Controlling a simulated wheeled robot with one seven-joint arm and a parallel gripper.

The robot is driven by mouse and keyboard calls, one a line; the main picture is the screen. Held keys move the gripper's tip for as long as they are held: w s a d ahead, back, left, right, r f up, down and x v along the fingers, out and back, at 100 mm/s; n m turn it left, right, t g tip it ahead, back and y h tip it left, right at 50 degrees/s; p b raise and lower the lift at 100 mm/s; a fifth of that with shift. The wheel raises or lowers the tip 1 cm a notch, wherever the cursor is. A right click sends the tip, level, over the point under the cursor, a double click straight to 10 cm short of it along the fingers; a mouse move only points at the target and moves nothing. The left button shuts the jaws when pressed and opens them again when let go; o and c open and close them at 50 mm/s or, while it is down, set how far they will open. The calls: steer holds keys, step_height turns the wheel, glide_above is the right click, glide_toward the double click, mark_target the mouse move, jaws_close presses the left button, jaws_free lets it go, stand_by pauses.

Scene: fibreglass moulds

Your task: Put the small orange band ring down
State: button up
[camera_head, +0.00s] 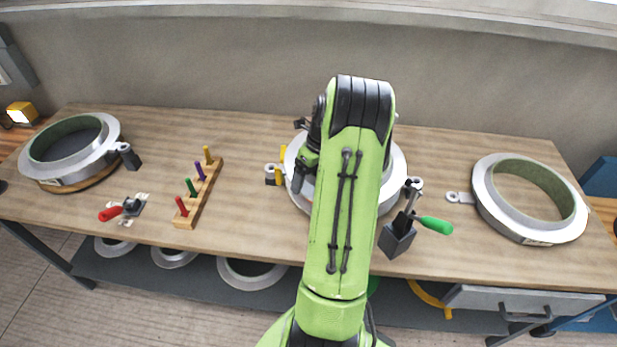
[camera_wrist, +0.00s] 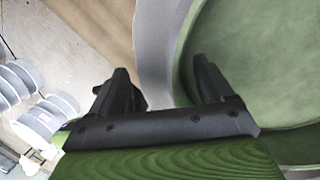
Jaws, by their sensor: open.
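My gripper (camera_wrist: 163,82) is open in the wrist view, its two dark fingers apart with nothing gripped between them. Its fingers are over a large pale grey ring flange (camera_wrist: 155,45) with a green inner wall (camera_wrist: 265,60). In the head view my arm covers the gripper and most of the centre ring mould (camera_head: 398,165). I cannot make out a small ring with an orange band in either view. A yellow-orange curved piece (camera_head: 428,298) shows below the bench, partly hidden; I cannot tell what it is.
Ring moulds stand on the wooden bench (camera_head: 250,225) at left (camera_head: 105,150) and right (camera_head: 485,195). A peg rack (camera_head: 205,195), a red-handled clamp (camera_head: 128,208) and a green-handled clamp (camera_head: 400,232) lie between. Grey rings (camera_head: 250,275) lie on the lower shelf.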

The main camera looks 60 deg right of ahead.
steer(key=p+v, duration=0.3)
steer(key=v, duration=0.9)
steer(key=w+a+r+n+h, duration=0.1)
steer(key=w+a+r+n, duration=0.1)
steer(key=a+r+n, duration=0.3)
steer(key=w+a+r+n+h, duration=0.1)
steer(key=w+a+r+n, duration=0.15)
steer(key=a+n, duration=0.35)
steer(key=a+r+n+h, duration=0.1)
steer(key=a+r+n, duration=0.3)
steer(key=a+n, duration=0.65)
steer(key=s+a+f+n+t, duration=0.1)
steer(key=s+a+n+t, duration=0.3)
steer(key=s+a+n, duration=0.8)
steer(key=a+n, duration=0.2)
steer(key=n, duration=0.2)
steer(key=shift+s+a+f+y, duration=0.15)
steer(key=shift+a+f+y, duration=0.05)
steer(key=shift+a+y, duration=0.2)
steer(key=shift+n, duration=0.25)
